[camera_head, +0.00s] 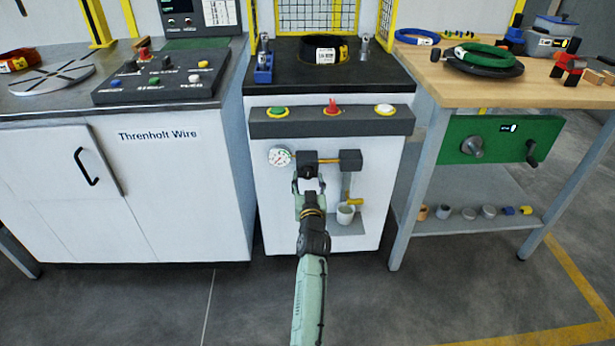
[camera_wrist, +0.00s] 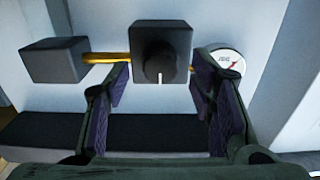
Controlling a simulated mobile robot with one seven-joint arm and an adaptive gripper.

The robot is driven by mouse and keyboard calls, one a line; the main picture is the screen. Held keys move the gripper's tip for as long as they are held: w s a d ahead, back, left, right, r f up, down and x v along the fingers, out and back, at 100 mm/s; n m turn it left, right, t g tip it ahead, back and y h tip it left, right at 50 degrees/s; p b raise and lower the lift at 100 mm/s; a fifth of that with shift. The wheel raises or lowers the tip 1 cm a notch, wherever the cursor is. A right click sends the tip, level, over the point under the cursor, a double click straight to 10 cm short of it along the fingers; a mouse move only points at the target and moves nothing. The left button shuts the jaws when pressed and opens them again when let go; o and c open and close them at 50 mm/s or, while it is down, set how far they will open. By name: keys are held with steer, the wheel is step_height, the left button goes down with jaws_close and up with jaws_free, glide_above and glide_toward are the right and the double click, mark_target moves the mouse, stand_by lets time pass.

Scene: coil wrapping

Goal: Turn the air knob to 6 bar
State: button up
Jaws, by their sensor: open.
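The air knob is a round black knob with a white mark on the front of a dark block; it shows in the wrist view (camera_wrist: 160,66) and, partly hidden by my gripper, in the head view (camera_head: 308,172). A round white pressure gauge (camera_head: 280,157) with a red needle is beside it; it also shows in the wrist view (camera_wrist: 229,62), its reading too small to tell. My gripper (camera_wrist: 163,92) is open and empty, one finger on each side of the knob in the picture. I cannot tell whether the fingers touch it. My gripper also shows in the head view (camera_head: 309,182).
A brass pipe (camera_head: 329,161) joins the knob block to a second dark block (camera_head: 350,160). Above is a button panel (camera_head: 332,121) with green, red and white controls. The floor in front is clear.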

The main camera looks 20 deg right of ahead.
steer(key=shift+x, duration=0.8)
steer(key=shift+c, duration=0.2)
steer(key=c, duration=1.1)
steer(key=shift+c, duration=0.2)
